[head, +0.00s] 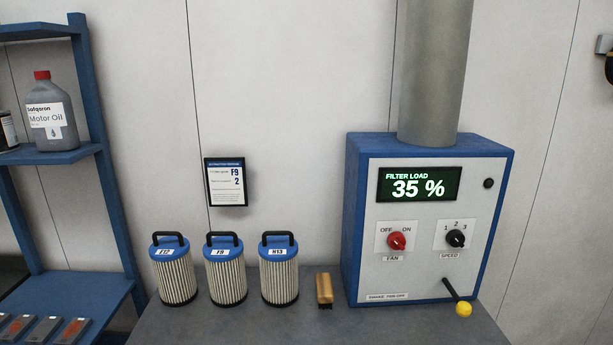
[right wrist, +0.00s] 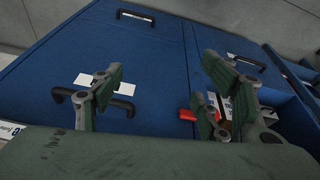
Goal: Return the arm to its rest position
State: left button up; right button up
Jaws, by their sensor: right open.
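My right gripper (right wrist: 163,72) shows in the right wrist view with its two green-grey fingers spread wide and nothing between them. Behind it is a blue cabinet (right wrist: 150,55) with dark handles and white labels. My left gripper is in neither view, and the head view shows neither arm. In the head view a blue and grey filter unit (head: 428,285) stands on the bench, its display (head: 419,184) reading "FILTER LOAD 35 %". Its red fan knob (head: 396,241) and black speed knob (head: 456,239) are on the front, with a yellow-tipped lever (head: 463,308) below.
Three filter cartridges (head: 227,278) stand in a row on the grey bench (head: 300,325), beside a small wooden-backed brush (head: 324,290). A blue shelf (head: 60,157) with a motor oil bottle (head: 50,112) is at left. In the wrist view a red item (right wrist: 187,115) lies near the right finger.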

jog(key=s+f+g+b, duration=0.1)
jog(key=s+f+b, duration=0.15)
jog(key=f, duration=1.15)
jog(key=s+f+b, duration=0.1)
jog(key=s+f, duration=0.2)
jog(key=f, duration=1.1)
jog(key=s+d+f+g+b, duration=0.1)
jog(key=s+d+f+b, duration=0.2)
jog(key=s+f, duration=1.1)
jog(key=shift+s+f, duration=0.25)
jog(key=shift+f, duration=0.3)
